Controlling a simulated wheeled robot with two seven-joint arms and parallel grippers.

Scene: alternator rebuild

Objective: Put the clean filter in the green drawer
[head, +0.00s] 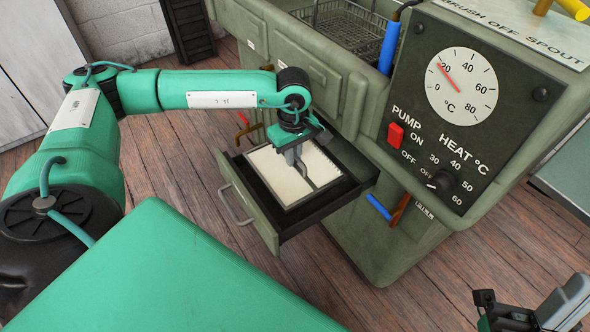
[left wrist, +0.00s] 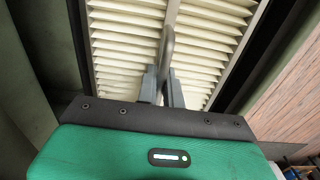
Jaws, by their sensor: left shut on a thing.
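The clean filter (head: 272,180) has pale cream pleats in a dark frame, with a grey bar handle across it. It lies inside the outline of the pulled-out green drawer (head: 245,205), roughly level with its rim; whether it rests on the drawer floor cannot be told. My left gripper (head: 297,160) is above the filter, pointing down, shut on its handle. In the left wrist view the filter's pleats (left wrist: 120,50) fill the middle, and the left fingers (left wrist: 164,82) close on the bar. My right gripper (head: 492,312) is at the bottom right, away from the drawer and partly cut off.
The drawer belongs to a green washing cabinet (head: 350,245) with a temperature dial (head: 461,89), a red pump switch (head: 395,134) and a heat knob (head: 441,182). A wire basket (head: 345,25) sits in its top. Wooden floor (head: 165,165) lies open left of the drawer.

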